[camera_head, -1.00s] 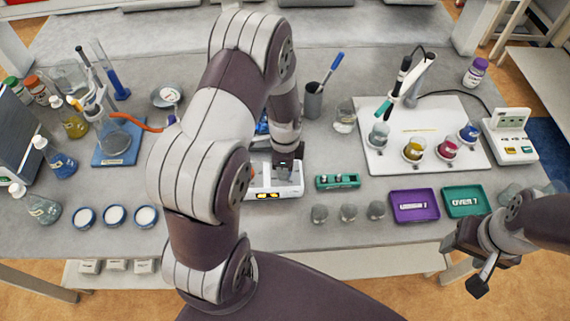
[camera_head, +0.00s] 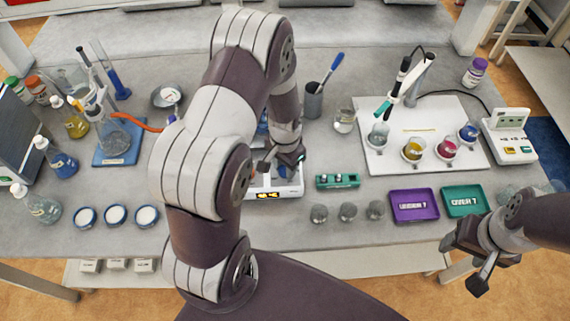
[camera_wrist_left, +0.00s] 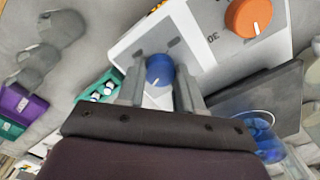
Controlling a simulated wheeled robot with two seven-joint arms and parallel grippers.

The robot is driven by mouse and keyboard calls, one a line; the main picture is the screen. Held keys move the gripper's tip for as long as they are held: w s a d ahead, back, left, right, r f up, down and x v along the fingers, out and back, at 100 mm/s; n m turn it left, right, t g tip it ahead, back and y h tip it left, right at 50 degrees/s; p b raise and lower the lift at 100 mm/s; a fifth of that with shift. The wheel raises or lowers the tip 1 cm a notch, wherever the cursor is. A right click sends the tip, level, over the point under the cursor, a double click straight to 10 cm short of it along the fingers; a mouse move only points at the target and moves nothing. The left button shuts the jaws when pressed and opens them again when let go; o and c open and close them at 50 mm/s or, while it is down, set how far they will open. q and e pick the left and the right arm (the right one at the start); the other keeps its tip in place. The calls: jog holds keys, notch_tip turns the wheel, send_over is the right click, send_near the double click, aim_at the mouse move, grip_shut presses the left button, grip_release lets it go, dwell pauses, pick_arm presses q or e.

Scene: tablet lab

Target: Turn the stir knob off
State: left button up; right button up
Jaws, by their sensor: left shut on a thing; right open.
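The white stirrer plate (camera_head: 259,193) stands at the middle of the bench, mostly hidden behind my left arm in the head view. In the left wrist view a blue knob (camera_wrist_left: 159,68) and a larger orange knob (camera_wrist_left: 249,16) sit on its white front panel. I take the blue one for the stir knob; its white mark points toward the gripper's palm in that view. My left gripper (camera_head: 282,162) is shut on the blue knob, one finger on each side. My right gripper (camera_head: 463,263) is open and empty off the bench's front right edge.
Purple (camera_head: 414,206) and green trays (camera_head: 463,201) lie further right. A blue balance-like stand (camera_head: 116,150) with glassware is on the left.

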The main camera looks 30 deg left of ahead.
pick_arm(q)
jog(key=n, duration=1.3)
jog(key=shift+w+n, duration=0.1)
jog(key=shift+n, duration=0.2)
dwell(0.5)
jog(key=o, duration=1)
jog(key=shift+o, duration=0.2)
notch_tip(320, 180, up, 13)
jog(key=b, duration=0.2)
jog(key=shift+f, duration=0.1)
jog(key=s+d+f+m+b, duration=0.1)
jog(key=s+d+m, duration=0.1)
jog(key=s+m, duration=0.2)
jog(key=s+d+f+m+t+b, duration=0.1)
jog(key=s+d+m+b, duration=0.1)
jog(key=s+m, duration=0.3)
jog(key=shift+s+d+f+m, duration=0.2)
jog(key=shift+s+d+m, duration=0.05)
jog(key=shift+d+m, duration=0.6)
